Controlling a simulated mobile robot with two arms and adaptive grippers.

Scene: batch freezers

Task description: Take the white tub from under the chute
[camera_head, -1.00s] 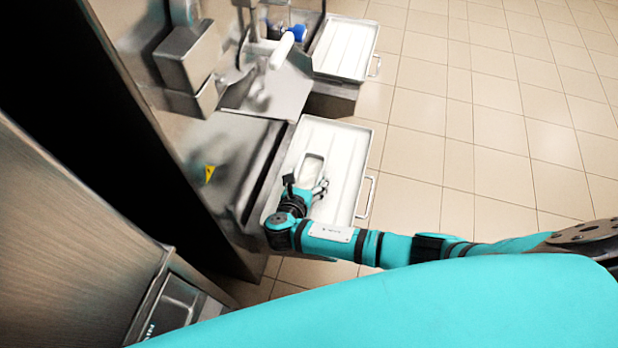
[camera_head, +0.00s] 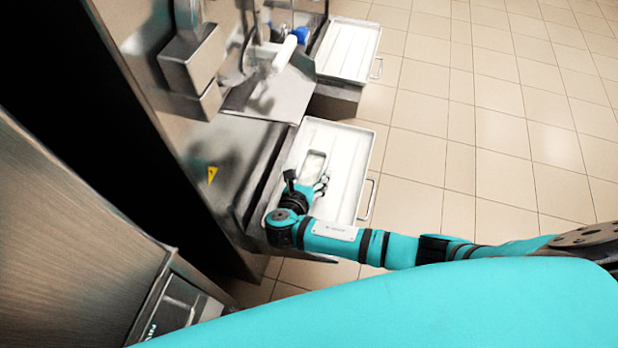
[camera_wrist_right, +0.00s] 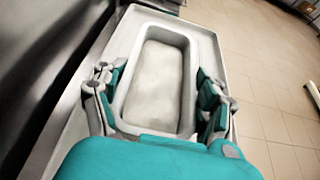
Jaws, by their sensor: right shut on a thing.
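The white tub (camera_head: 315,163) is a rectangular open tub with a pale, whitish bottom or filling. It is over the near white tray (camera_head: 345,160), in front of the steel machine. In the right wrist view the tub (camera_wrist_right: 156,85) lies between the two fingers of my right gripper (camera_wrist_right: 158,105), which is shut on its long side walls. In the head view my right gripper (camera_head: 312,185) is at the tub's near end and partly hides it. I cannot tell whether the tub touches the tray. My left gripper is not in view.
A steel machine with a sloping chute plate (camera_head: 270,92) stands left of the tray. A second white tray (camera_head: 345,50) is farther back. The near tray has a wire handle (camera_head: 368,199) on its right. Tiled floor (camera_head: 480,130) is clear to the right.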

